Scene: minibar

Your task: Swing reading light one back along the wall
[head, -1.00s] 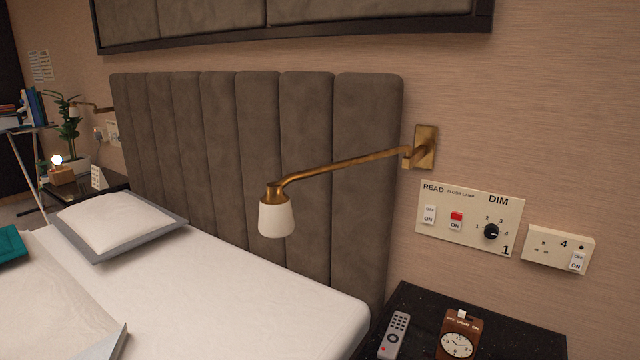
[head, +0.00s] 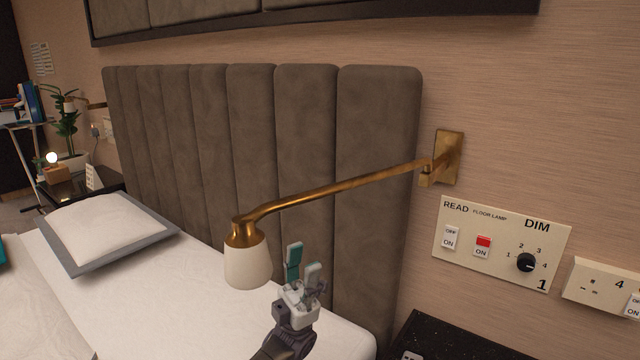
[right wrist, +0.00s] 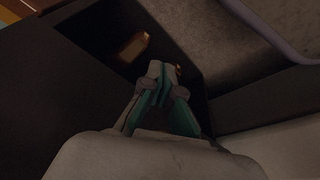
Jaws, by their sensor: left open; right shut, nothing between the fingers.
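The reading light has a brass swing arm (head: 340,186) on a wall plate (head: 448,157) right of the headboard. The arm reaches out over the bed to a white shade (head: 247,265) at its left end. My left gripper (head: 303,262) is open and empty, just right of the shade, with its fingers pointing up and below the brass arm.
A padded headboard (head: 300,130) stands behind the light. A switch panel (head: 500,243) and a socket plate (head: 605,285) are on the wall at right. A dark bedside table (head: 450,340) is below them. The bed (head: 180,300) fills the lower left.

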